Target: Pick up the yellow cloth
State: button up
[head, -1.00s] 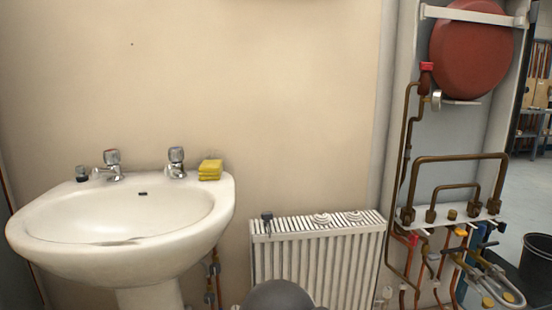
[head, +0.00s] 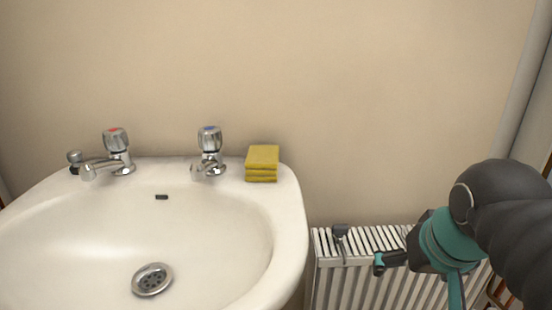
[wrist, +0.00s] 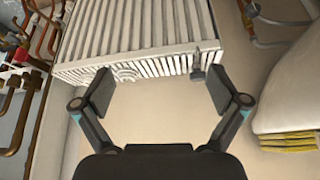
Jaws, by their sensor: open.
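The yellow cloth (head: 262,163) is folded into a stacked square. It lies on the back right corner of the white sink (head: 291,210), to the right of the blue-marked tap. In the wrist view the cloth (wrist: 290,141) shows at the lower right edge, outside the fingers. My gripper (wrist: 160,92) is open with nothing between its fingers. In the head view it is over the radiator, to the right of the cloth and lower in the picture, apart from it.
The blue-marked tap (head: 209,153) stands close left of the cloth, and a red-marked tap (head: 117,151) farther left. The white radiator (head: 372,240) with a dark valve (head: 340,231) is right of the sink. The wall is close behind. The basin is empty.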

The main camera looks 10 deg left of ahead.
jog(key=w+a+r+n+b, duration=0.1)
jog(key=w+a+r, duration=0.5)
jog(key=a+r, duration=0.3)
jog(key=w+a+r+b, duration=0.1)
jog(key=w+a+r, duration=0.4)
jog(key=a+r, duration=0.3)
jog(key=g+b, duration=0.1)
jog(key=b, duration=0.2)
send_near(263, 154)
jog(key=x, duration=0.4)
jog(key=shift+s+d+f, duration=0.15)
jog(key=shift+s+d, duration=0.1)
jog(key=shift+w+a+b+x, duration=0.15)
jog(key=shift+b+x, duration=0.4)
jog(key=shift+x, duration=1.1)
jog(key=shift+w+a+b+x, duration=0.15)
jog(key=shift+b+x, duration=0.4)
jog(key=shift+x, duration=1.05)
jog(key=shift+s, duration=0.1)
jog(key=shift+f, duration=0.1)
jog(key=c, duration=1.2)
